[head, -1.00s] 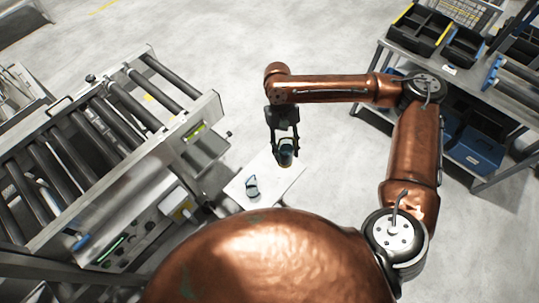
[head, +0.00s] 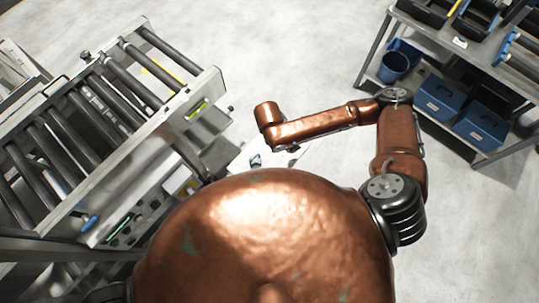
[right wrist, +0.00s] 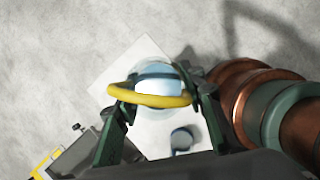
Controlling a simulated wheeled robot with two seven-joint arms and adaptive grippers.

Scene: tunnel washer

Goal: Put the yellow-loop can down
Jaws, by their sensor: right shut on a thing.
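In the right wrist view, the yellow-loop can (right wrist: 158,84) is pale blue and white, with a thick yellow loop (right wrist: 150,101) across it. My right gripper (right wrist: 160,96) is shut on it, one finger on each side. Beyond the can lies a white tabletop (right wrist: 108,72); whether the can touches it I cannot tell. A second small bluish can-like thing (right wrist: 182,140) stands on that top and also shows in the head view (head: 255,160). In the head view my right gripper and the held can are hidden. My left gripper is in neither view.
A roller conveyor (head: 105,115) with a metal frame stands left of the white tabletop. At the right is a grey shelf rack (head: 440,55) with a blue bucket (head: 395,66) and blue bins (head: 440,97).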

